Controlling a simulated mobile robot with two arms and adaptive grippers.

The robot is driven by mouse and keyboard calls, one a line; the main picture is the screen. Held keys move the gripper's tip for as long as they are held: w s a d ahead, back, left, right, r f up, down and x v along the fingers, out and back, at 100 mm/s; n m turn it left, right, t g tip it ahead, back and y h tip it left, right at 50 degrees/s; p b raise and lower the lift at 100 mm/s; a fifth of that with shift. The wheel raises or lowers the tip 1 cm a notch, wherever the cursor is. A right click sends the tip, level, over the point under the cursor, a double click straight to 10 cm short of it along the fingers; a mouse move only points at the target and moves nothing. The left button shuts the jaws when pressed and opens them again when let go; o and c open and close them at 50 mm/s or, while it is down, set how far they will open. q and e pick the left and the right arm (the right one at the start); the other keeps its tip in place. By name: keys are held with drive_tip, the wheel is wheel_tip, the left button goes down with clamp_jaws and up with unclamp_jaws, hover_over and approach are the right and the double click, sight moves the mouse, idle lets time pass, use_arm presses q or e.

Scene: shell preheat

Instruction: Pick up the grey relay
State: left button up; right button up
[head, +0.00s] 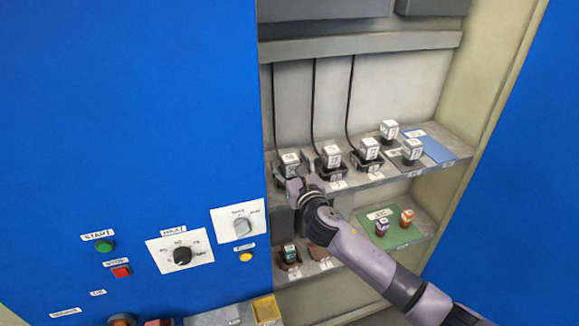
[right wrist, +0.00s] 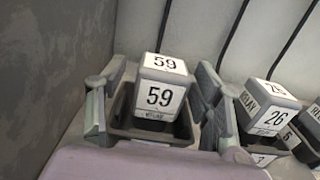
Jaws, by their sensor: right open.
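Several grey relays with white labels stand along the upper shelf in the head view. The leftmost grey relay (head: 289,162), labelled 59, also shows in the right wrist view (right wrist: 160,90), upright in a dark socket (right wrist: 150,128). My right gripper (head: 301,184) is at this relay. In the right wrist view its open fingers (right wrist: 158,82) stand one on each side of the relay, with gaps visible between. A second grey relay (head: 331,155), labelled 26 in the right wrist view (right wrist: 266,105), sits in the socket to the right. My left gripper is not in view.
More grey relays (head: 369,149) stand to the right, near a blue mat (head: 438,149). The lower shelf holds a green mat (head: 405,236) with two small coloured parts. A blue panel (head: 130,120) borders the shelves on the left. Black cables (head: 314,100) hang behind.

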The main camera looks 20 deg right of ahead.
drive_tip(key=shift+w, duration=0.2)
drive_tip(key=shift+c, duration=0.4)
drive_tip(key=c, duration=1.2)
drive_tip(key=shift+c, duration=0.2)
drive_tip(key=shift+r, duration=0.15)
